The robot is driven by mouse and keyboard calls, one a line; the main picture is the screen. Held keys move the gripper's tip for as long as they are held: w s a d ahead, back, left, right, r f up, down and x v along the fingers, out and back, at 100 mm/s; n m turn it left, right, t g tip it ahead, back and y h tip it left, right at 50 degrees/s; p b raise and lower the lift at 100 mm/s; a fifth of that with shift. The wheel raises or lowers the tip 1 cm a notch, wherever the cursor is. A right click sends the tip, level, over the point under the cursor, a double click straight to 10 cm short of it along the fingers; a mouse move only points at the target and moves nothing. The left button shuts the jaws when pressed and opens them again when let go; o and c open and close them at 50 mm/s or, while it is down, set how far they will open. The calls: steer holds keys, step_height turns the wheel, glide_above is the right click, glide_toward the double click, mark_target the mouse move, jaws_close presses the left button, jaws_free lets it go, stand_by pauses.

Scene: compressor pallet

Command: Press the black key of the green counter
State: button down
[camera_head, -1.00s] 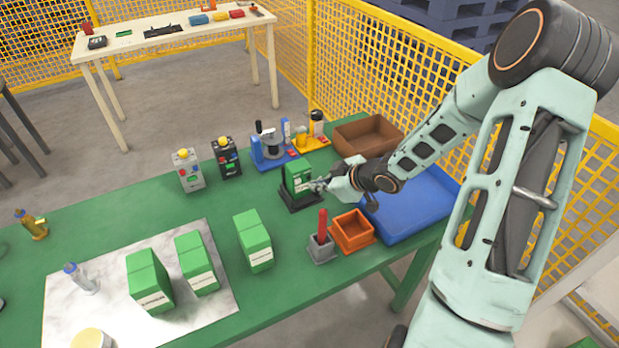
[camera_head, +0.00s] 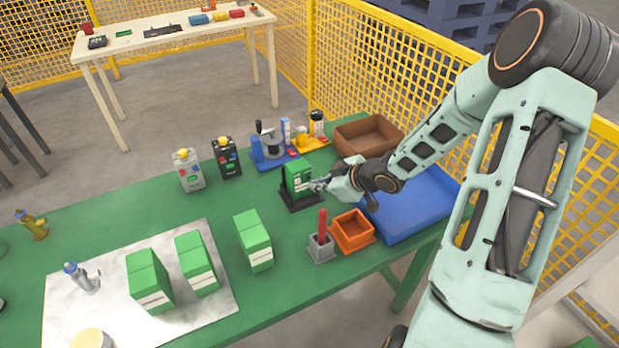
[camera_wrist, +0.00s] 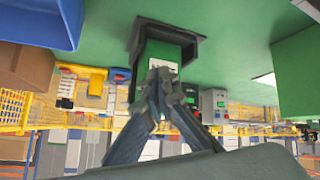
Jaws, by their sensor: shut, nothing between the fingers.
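The green counter (camera_head: 297,174) stands upright on a black base on the green table. Its labelled face is turned toward my gripper (camera_head: 322,184), which is at the end of my arm just to its right. In the wrist view, the counter (camera_wrist: 160,52) appears upside down, and my gripper (camera_wrist: 160,88) is shut and empty in front of its face. The fingertips overlap the counter's face there; I cannot tell whether they touch it. The black key is not clearly visible, as the fingers cover part of the face.
An orange bin (camera_head: 353,232), a grey holder with a red handle (camera_head: 321,240) and a blue tray (camera_head: 415,210) are near the gripper. A brown box (camera_head: 368,137) is behind. Several green boxes stand to the left, one of them here (camera_head: 253,241).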

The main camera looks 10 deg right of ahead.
steer(key=shift+w+a, duration=0.15)
steer(key=shift+w, duration=0.25)
steer(key=shift+w+a+p, duration=0.2)
steer(key=shift+w+p, duration=0.25)
steer(key=shift+w, duration=0.05)
stand_by(0.8)
steer(key=shift+s+d, duration=0.3)
steer(key=shift+s, duration=0.6)
steer(key=shift+s+d, duration=0.25)
steer(key=shift+s, duration=0.55)
steer(key=shift+s+d, duration=0.3)
steer(key=shift+s, duration=0.5)
steer(key=shift+s+d, duration=0.25)
steer(key=shift+s, duration=0.55)
